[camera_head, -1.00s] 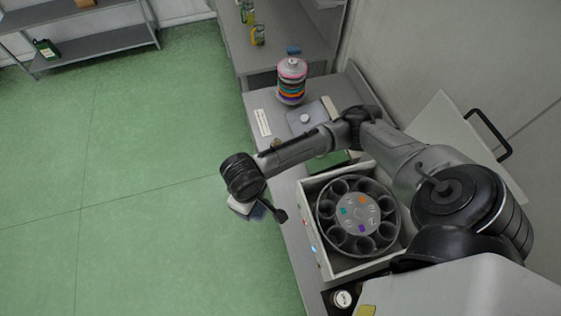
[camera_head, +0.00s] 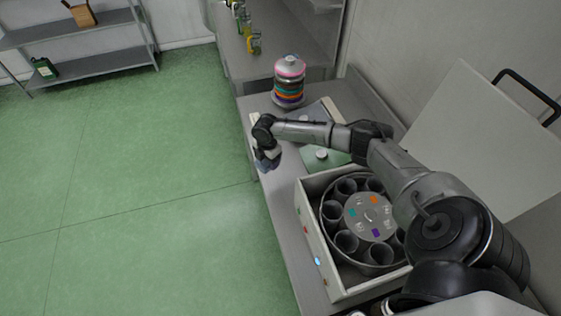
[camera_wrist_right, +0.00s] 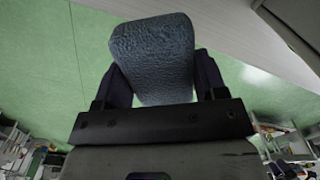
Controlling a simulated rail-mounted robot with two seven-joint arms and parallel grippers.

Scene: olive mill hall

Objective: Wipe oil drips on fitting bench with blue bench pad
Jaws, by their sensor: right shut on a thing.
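My right gripper (camera_head: 266,152) is at the left edge of the grey bench (camera_head: 282,200), beside the floor. In the right wrist view its two dark fingers (camera_wrist_right: 158,88) are shut on the blue bench pad (camera_wrist_right: 153,55), which looks blue-grey and textured. In the head view the pad is a small dark patch under the gripper, mostly hidden by the wrist. I cannot make out oil drips on the bench. My left gripper is not in view.
A pale open box (camera_head: 314,243) with a round multi-cup rotor (camera_head: 352,219) stands on the bench, its lid (camera_head: 475,130) raised at right. A stack of coloured spools (camera_head: 289,82) and a flat plate with a white knob (camera_head: 321,154) stand farther back. Green floor lies left.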

